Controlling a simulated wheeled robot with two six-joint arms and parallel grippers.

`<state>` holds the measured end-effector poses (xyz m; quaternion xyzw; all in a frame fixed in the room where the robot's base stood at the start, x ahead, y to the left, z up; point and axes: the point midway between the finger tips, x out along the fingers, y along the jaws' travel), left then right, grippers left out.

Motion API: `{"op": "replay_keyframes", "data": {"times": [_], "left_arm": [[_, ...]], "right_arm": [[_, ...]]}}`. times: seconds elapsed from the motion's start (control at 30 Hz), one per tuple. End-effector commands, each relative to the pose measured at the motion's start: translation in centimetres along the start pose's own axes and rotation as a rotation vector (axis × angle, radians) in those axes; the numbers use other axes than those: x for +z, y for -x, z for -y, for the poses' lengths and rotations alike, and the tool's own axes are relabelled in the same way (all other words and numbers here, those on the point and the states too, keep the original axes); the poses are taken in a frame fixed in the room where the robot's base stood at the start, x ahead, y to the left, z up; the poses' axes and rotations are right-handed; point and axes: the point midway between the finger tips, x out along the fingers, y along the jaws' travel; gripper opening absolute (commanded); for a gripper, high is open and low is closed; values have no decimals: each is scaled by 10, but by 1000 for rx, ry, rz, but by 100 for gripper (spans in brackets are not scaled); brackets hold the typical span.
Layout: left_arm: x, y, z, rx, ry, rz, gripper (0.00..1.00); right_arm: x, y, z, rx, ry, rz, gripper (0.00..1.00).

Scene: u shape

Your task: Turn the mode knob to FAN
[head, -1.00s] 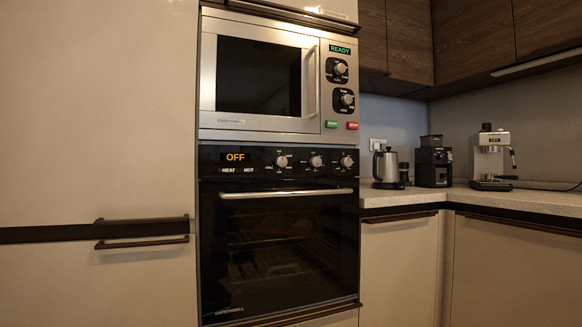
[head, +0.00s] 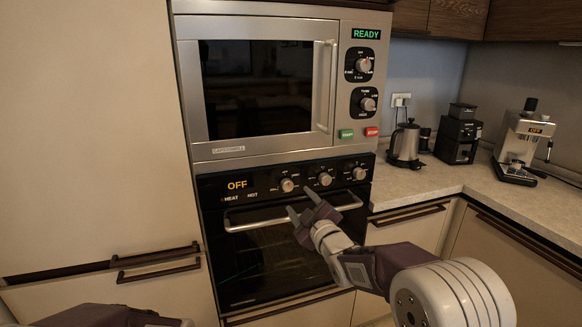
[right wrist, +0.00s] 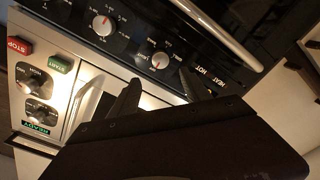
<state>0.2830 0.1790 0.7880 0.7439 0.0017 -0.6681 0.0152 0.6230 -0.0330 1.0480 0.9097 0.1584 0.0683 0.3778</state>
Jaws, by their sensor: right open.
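The black oven panel (head: 262,196) carries three round silver knobs: left (head: 287,185), middle (head: 325,179) and right (head: 359,173). Their small labels are too blurred to tell which is the mode knob. The orange display (head: 237,185) reads OFF. My right gripper (head: 300,202) is open and empty, its fingertips just below the left and middle knobs. In the right wrist view the left knob (right wrist: 160,61) shows just beyond the gap between the fingers (right wrist: 160,86), apart from them; the middle knob (right wrist: 102,25) is farther left. My left gripper is out of view.
The oven handle (head: 245,225) crosses below the knobs, near my right gripper. Above is a microwave (head: 258,95) with two knobs and START and STOP buttons. A counter (head: 425,182) with a kettle (head: 405,145), grinder and coffee machine stands to the right.

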Motion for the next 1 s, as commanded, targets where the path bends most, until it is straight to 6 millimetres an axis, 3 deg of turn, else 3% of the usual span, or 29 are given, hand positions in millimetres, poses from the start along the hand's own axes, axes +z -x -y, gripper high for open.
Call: {"op": "replay_keyframes", "data": {"times": [0.17, 0.4, 0.6, 0.97, 1.0], "left_arm": [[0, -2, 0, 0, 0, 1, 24], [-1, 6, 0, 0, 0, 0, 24], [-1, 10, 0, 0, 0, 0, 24], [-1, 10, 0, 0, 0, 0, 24], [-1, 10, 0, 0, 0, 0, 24]], "right_arm": [[2, -7, 2, -1, -1, 2, 56], [1, -56, 1, 0, -1, 0, 56], [1, -84, 1, 0, -1, 0, 56], [2, -90, 2, 0, -1, 1, 56], [2, -90, 2, 0, -1, 1, 44]]}}
